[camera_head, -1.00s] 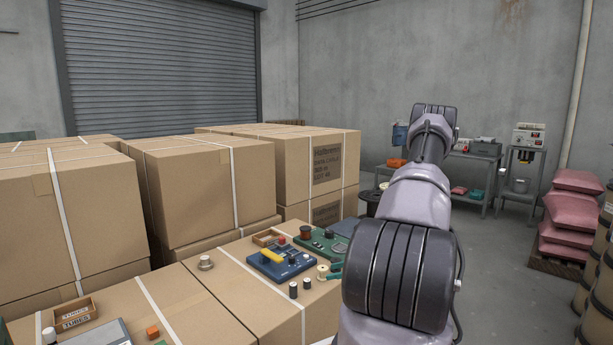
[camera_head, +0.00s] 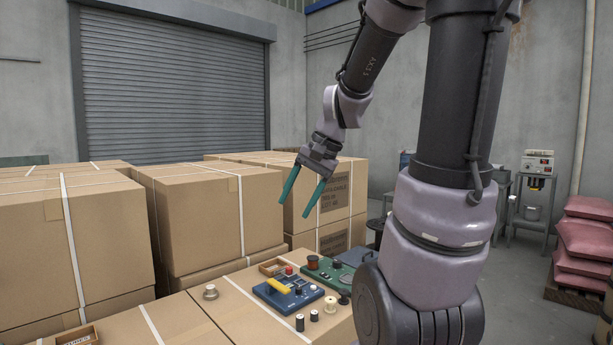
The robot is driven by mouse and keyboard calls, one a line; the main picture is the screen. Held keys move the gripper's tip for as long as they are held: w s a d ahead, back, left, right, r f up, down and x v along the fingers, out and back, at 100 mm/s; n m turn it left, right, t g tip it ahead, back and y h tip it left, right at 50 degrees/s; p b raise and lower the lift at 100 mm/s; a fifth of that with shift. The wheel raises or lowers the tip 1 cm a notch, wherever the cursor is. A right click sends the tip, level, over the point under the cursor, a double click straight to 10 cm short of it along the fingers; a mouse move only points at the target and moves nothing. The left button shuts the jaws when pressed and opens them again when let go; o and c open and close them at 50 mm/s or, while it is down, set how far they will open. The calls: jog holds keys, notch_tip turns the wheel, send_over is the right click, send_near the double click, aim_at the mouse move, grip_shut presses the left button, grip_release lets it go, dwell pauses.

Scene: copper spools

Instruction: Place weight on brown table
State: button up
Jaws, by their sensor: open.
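A small silver metal piece (camera_head: 211,292), which looks like the weight, stands on a low cardboard box top (camera_head: 190,318) left of a blue panel. My gripper (camera_head: 295,208) is open and empty, with teal fingers pointing down and left. It hangs in the air above the box top, up and to the right of the silver piece and apart from it. I cannot make out a brown table; the nearest brown surface is the cardboard.
Taller cartons (camera_head: 212,210) stand behind. Pink sacks (camera_head: 585,237) are stacked at the far right.

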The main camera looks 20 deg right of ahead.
jog(key=s+a+r+n+t+h, duration=0.1)
jog(key=s+r+n+t+h, duration=0.1)
jog(key=s+r, duration=0.4)
jog(key=s+n+t, duration=0.1)
jog(key=s, duration=0.1)
jog(key=shift+s+a+r+n+t, duration=0.3)
jog(key=shift+r+n, duration=0.1)
dwell(0.7)
